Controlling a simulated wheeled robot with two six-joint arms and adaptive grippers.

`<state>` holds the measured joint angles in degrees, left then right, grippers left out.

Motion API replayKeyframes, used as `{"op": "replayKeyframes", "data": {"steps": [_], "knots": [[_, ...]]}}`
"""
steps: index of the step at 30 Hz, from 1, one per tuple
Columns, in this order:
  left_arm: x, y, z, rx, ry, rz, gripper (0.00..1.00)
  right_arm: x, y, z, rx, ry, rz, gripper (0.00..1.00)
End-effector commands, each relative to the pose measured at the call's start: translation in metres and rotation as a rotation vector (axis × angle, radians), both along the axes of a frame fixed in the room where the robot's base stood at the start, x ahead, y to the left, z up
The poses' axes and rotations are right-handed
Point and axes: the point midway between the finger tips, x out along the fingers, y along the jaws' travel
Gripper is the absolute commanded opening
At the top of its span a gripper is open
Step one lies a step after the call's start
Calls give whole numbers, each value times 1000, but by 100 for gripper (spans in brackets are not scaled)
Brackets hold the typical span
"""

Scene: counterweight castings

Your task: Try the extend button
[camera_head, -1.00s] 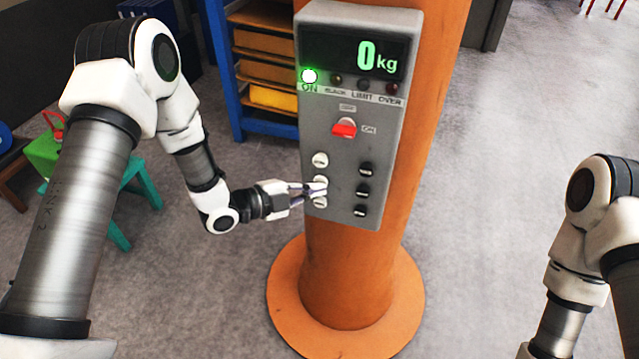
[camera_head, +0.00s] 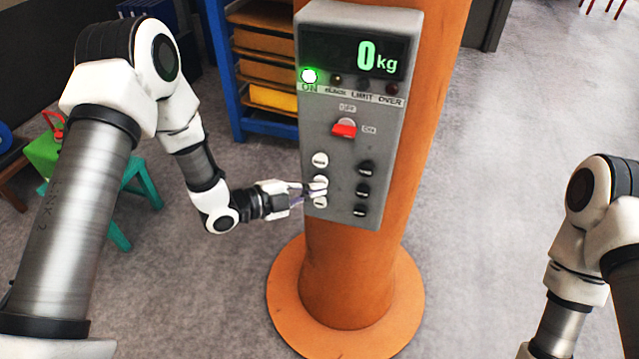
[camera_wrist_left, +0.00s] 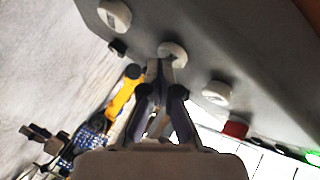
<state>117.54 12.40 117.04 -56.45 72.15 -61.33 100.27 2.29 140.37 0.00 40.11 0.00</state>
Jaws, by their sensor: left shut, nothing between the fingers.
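The grey control box (camera_head: 345,150) is on an orange post, with a column of white buttons on its left and black buttons on its right. The button labels are too small to read, so I cannot tell which is extend. My left gripper (camera_head: 318,187) is shut and empty, its tips at the middle white button (camera_head: 320,181) and partly covering it. In the left wrist view the shut fingertips (camera_wrist_left: 160,68) are right at that button (camera_wrist_left: 173,52), seemingly touching it. The top white button (camera_head: 320,160) and bottom one (camera_head: 320,202) are beside it. My right gripper is out of view.
The display (camera_head: 358,52) reads 0 kg and the green ON lamp (camera_head: 309,76) is lit. A red switch (camera_head: 344,129) is above the buttons. A blue shelf (camera_head: 225,75) stands behind, a teal stool (camera_head: 140,185) at left. Floor right of the post is clear.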

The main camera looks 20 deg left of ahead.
Motion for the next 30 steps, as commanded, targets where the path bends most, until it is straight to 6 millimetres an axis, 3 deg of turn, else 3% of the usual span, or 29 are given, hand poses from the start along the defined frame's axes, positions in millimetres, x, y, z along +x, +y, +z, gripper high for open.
{"op": "replayKeyframes", "data": {"steps": [24,30], "knots": [[-18,1,0,-1,1,0,0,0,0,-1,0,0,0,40],[-35,2,-1,-1,2,1,0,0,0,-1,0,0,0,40]]}}
